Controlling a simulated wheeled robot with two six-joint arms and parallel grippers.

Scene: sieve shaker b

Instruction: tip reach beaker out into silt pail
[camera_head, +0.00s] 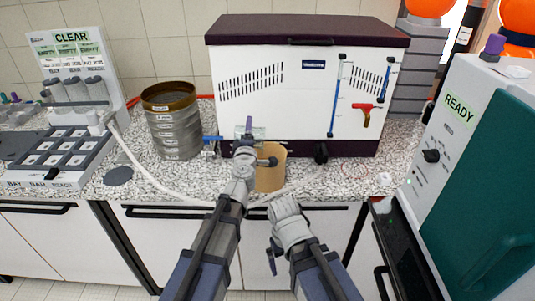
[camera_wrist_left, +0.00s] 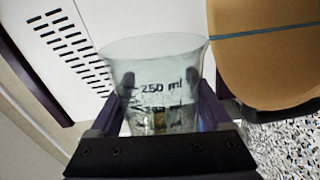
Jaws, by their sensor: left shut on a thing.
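The clear beaker, marked 250 ml (camera_wrist_left: 160,70), is between the fingers of my left gripper (camera_wrist_left: 160,125), which is shut on it. A brownish patch shows low in the glass; I cannot tell whether it is contents. In the head view my left gripper (camera_head: 246,130) is in front of the white cabinet, above the tan pail (camera_head: 271,172), and partly hides the beaker (camera_head: 259,132). The pail stands on the worktop and is also close beside the beaker in the wrist view (camera_wrist_left: 265,65). My right gripper (camera_head: 272,258) hangs low before the counter, its fingers unclear.
A stack of sieves (camera_head: 175,130) stands left of the cabinet (camera_head: 280,85). A tray with compartments (camera_head: 58,158) and a CLEAR panel (camera_head: 72,40) are at far left. A pale hose (camera_head: 150,178) runs along the worktop. A teal machine reading READY (camera_head: 470,150) stands at right.

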